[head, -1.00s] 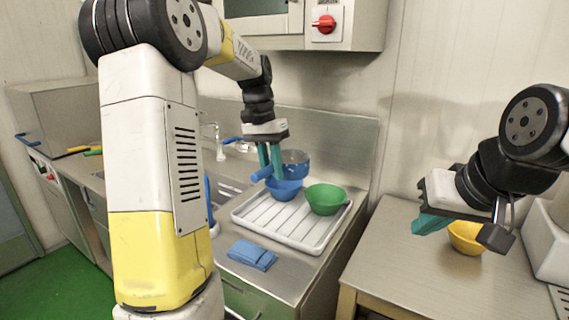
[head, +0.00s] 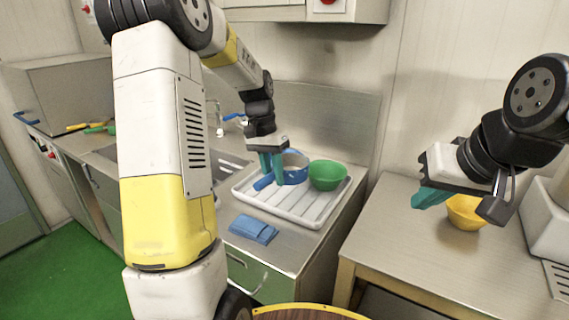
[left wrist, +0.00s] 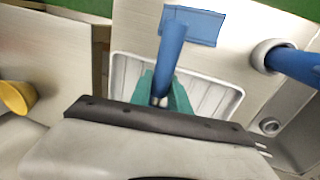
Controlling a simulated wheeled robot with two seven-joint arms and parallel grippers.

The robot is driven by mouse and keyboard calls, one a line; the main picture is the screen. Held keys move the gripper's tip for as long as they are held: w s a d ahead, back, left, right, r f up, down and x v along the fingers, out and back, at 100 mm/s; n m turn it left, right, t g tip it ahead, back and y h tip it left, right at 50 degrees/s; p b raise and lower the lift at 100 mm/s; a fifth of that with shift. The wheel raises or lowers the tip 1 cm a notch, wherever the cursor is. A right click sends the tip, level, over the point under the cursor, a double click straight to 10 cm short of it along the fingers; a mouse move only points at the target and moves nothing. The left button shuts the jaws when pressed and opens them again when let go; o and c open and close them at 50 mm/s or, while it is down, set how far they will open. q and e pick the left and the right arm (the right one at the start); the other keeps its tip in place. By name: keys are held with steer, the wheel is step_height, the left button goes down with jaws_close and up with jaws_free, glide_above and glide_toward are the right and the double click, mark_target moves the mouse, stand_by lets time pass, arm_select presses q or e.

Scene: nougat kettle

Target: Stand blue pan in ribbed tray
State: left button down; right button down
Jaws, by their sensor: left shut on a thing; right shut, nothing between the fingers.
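The blue pan (head: 297,177) is at the back left of the white ribbed tray (head: 306,216), and its blue handle (head: 263,183) points to the front left. My left gripper (head: 272,178) is shut on the handle. In the left wrist view, the handle (left wrist: 170,58) runs out from between the teal fingers (left wrist: 160,95), over the tray (left wrist: 215,99). Whether the pan touches the tray cannot be told; its underside is hidden. My right gripper (head: 428,198) is shut and empty, over the right table.
A green bowl (head: 328,176) sits in the tray, right of the pan. A folded blue cloth (head: 253,229) lies on the counter in front. A yellow bowl (head: 466,213) stands on the right table (head: 400,235). A round wooden top (head: 305,313) shows at the bottom edge.

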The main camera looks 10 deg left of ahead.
arm_select(q)
steer(key=shift+f, duration=3.95)
steer(key=shift+f, duration=0.3)
steer(key=shift+s+f, duration=0.25)
steer(key=shift+f, duration=0.4)
steer(key=c, duration=1.1)
jaws_free()
steer(key=shift+a, duration=0.1)
steer(key=shift+c, duration=0.2)
step_height(320, 180, up, 9)
steer(key=a, duration=0.1)
steer(key=shift+w, duration=0.45)
steer(key=shift+a, duration=0.1)
